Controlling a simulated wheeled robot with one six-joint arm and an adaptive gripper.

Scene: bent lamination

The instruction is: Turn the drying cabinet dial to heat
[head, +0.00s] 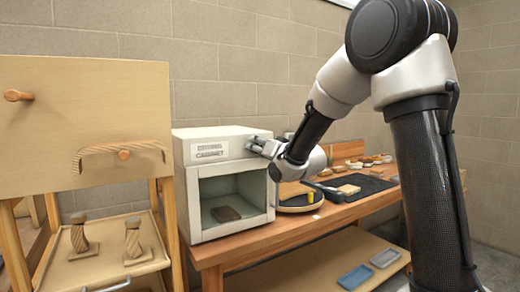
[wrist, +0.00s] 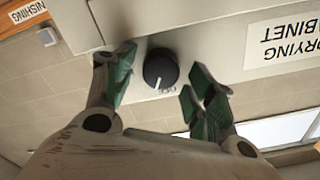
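The drying cabinet (head: 193,206) is a pale box with a glass front and a label, standing at the left of the workbench. In the wrist view its panel (wrist: 225,40) appears upside down, with the label (wrist: 285,42) at the right. The black round dial (wrist: 160,67) sits on this panel, with small lettering at its lower edge, partly readable. A small white mark shows on the dial's lower part. My gripper (wrist: 160,82) is open, with green-padded fingers on either side of the dial and gaps between. In the head view my gripper (head: 262,147) is at the panel's right and hides the dial.
A dark block (head: 226,213) lies inside the cabinet. The workbench (head: 255,240) holds a round tray (head: 300,204), a yellow cylinder (head: 310,197) and a black mat (head: 365,190) to the right.

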